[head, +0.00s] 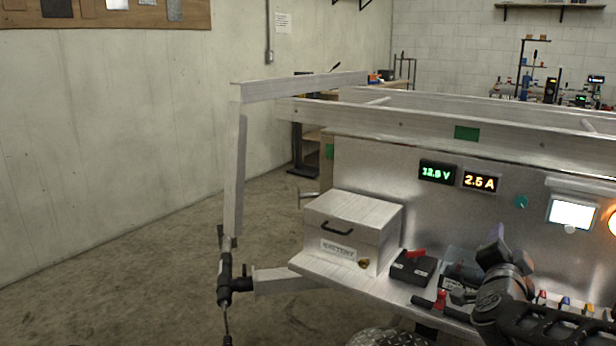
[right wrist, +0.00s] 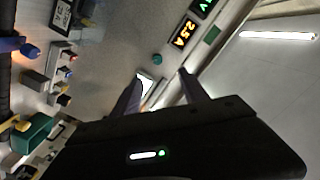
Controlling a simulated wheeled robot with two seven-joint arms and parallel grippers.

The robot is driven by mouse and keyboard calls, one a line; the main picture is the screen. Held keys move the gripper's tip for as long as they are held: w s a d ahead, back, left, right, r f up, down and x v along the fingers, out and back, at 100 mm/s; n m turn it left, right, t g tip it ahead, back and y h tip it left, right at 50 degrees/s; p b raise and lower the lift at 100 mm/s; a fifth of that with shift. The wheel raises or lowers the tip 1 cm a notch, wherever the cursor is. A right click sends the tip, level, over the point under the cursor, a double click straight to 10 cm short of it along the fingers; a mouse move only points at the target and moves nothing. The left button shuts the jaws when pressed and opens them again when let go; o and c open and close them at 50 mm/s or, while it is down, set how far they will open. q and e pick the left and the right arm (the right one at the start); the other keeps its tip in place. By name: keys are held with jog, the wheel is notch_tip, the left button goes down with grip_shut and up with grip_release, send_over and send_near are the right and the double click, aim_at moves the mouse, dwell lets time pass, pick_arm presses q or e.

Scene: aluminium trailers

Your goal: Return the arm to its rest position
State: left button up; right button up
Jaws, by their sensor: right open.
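My right arm (head: 500,300) reaches in from the lower right in the head view, in front of the metal panel and over the right part of the shelf. In the right wrist view my right gripper (right wrist: 163,90) has its two fingers apart with nothing between them. The fingers point towards the panel with the lit displays, and a white lit screen (right wrist: 146,84) shows behind them. My left gripper is in neither view.
A metal battery box (head: 345,235) stands on the shelf (head: 320,267), beside a black switch block with a red lever (head: 412,266). Small coloured connectors line the shelf near my arm. The voltage display (head: 437,172) and aluminium trailer rails (head: 400,118) are behind. Floor at left is clear.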

jog(key=s+a+f+n+g+y, duration=0.1)
jog(key=a+f+n+g+y, duration=0.2)
jog(key=a+f, duration=0.6)
jog(key=s+a+f+n+y, duration=0.1)
jog(key=a+f+n+y, duration=0.4)
jog(key=f, duration=0.8)
jog(key=s+a+f+n+g+y, duration=0.1)
jog(key=a+f+n+g+y, duration=0.15)
jog(key=a+f, duration=0.7)
jog(key=s+a+f+n+g+y, duration=0.2)
jog(key=s+a+f+g, duration=0.3)
jog(key=s+f, duration=0.8)
jog(key=s+a+f+n+g+y, duration=0.2)
jog(key=s+a+f+g, duration=0.35)
jog(key=s+f, duration=0.75)
notch_tip(320, 180, up, 20)
jog(key=s+a+t+p, duration=0.1)
jog(key=s+t+p, duration=0.1)
jog(key=p, duration=1.5)
jog(key=shift+a+f+p, duration=0.15)
jog(key=shift+a+p, duration=0.15)
jog(key=shift+a, duration=0.05)
jog(key=shift+m, duration=0.25)
